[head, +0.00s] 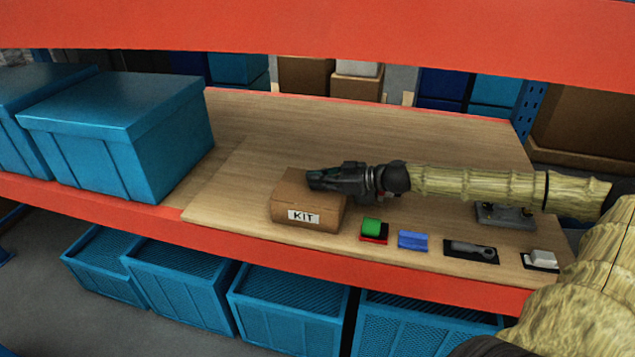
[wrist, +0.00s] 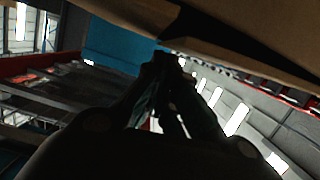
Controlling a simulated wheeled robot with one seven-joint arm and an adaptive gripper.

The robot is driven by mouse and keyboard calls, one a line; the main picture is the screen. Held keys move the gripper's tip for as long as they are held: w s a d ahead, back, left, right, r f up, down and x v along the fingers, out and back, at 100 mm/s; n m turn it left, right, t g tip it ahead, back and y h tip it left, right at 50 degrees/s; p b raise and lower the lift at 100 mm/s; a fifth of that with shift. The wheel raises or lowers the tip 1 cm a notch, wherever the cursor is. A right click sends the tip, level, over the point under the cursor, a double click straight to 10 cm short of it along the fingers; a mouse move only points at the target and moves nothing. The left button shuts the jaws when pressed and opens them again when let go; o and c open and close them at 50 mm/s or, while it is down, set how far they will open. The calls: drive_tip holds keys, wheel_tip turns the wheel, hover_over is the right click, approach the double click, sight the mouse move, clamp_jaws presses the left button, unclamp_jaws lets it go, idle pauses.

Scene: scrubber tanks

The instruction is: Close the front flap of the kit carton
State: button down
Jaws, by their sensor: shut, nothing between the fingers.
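The kit carton (head: 285,210) is a small brown box with a white "KIT" label on its front wall, standing on the wooden shelf board. My gripper (head: 313,180) lies level over the right part of the carton's top, its fingertips pointing left. It hides part of the top, so I cannot tell how the front flap lies. In the wrist view my gripper (wrist: 165,62) is shut and empty, dark against the background. Brown cardboard of the carton (wrist: 265,38) fills the upper right there, with a dark gap between two pieces near the fingertips. Contact is unclear.
A green-and-red block (head: 372,229), a blue item (head: 412,240), a grey tool on a black mat (head: 472,250) and a white item (head: 542,258) lie to the right. Blue bins (head: 130,130) stand left. An orange beam (head: 330,30) crosses above. The board behind is clear.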

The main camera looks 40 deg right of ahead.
drive_tip(key=shift+a, duration=0.1)
idle(0.3)
drive_tip(key=shift+d+f+b, duration=0.2)
drive_tip(key=shift+f+b, duration=0.55)
drive_tip(key=shift+b, duration=0.45)
drive_tip(key=shift+f, duration=0.1)
